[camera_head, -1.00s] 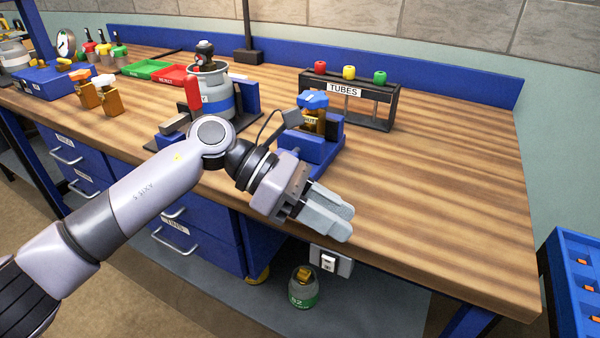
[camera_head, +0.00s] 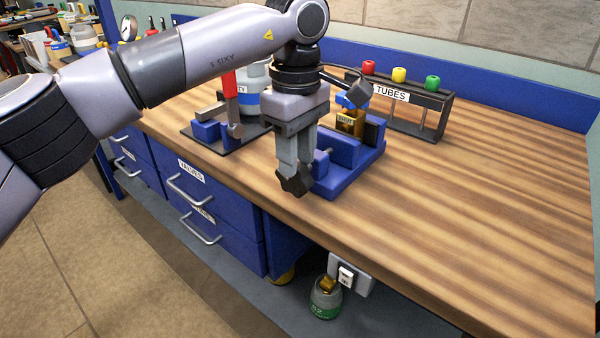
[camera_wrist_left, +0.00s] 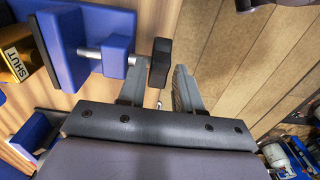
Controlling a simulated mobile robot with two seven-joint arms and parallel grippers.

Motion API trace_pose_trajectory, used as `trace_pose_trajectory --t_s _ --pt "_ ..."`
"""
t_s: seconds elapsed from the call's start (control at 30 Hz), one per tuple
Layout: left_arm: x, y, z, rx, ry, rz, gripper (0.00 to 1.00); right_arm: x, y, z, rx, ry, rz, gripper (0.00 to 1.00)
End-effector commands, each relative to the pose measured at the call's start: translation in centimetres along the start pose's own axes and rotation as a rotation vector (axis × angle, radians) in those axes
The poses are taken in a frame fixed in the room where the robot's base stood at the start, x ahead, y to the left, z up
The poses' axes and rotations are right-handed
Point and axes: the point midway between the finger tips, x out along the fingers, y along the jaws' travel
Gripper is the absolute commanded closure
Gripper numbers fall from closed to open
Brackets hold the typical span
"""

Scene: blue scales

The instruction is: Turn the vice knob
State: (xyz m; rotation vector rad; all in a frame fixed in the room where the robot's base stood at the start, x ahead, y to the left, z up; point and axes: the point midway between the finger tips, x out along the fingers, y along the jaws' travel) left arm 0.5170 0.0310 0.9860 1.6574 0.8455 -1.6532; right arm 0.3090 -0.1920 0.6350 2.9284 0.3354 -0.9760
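The blue vice (camera_head: 345,172) stands near the front edge of the wooden bench and holds a gold block (camera_head: 350,122) with a blue top. The vice's dark knob (camera_head: 294,183) sticks out at its left end. In the left wrist view the black knob (camera_wrist_left: 160,63) sits on a metal screw from the blue vice (camera_wrist_left: 62,48). My left gripper (camera_head: 294,168) points down at the knob. In the left wrist view its fingers (camera_wrist_left: 160,82) are apart, one on each side of the knob, with visible gaps. My right gripper is out of view.
A rack marked TUBES (camera_head: 405,100) with red, yellow and green caps stands behind the vice. A red-handled device (camera_head: 230,92) stands on a dark plate to the left. The bench to the right is clear. Drawers (camera_head: 205,200) lie below the front edge.

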Motion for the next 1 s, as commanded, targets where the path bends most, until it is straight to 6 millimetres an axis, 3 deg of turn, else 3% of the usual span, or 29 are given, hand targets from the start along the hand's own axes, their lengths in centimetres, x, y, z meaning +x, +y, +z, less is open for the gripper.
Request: trace_pose_trajectory --t_s 0.23,0.57,0.6,0.7,1.0 --pt "3.3 0.0 0.0 0.001 -0.002 -0.001 0.66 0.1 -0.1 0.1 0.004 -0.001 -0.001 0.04" --pt "3.9 0.0 0.1 0.000 -0.002 0.001 0.66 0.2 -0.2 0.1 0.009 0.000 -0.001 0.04" --pt "3.9 0.0 0.1 0.000 -0.002 0.001 0.69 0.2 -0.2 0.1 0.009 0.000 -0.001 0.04" --pt "3.9 0.0 0.1 0.000 -0.002 0.001 1.00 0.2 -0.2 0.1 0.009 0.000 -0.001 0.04" --pt "3.9 0.0 0.2 0.001 0.024 0.000 1.00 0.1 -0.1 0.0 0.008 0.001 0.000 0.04"
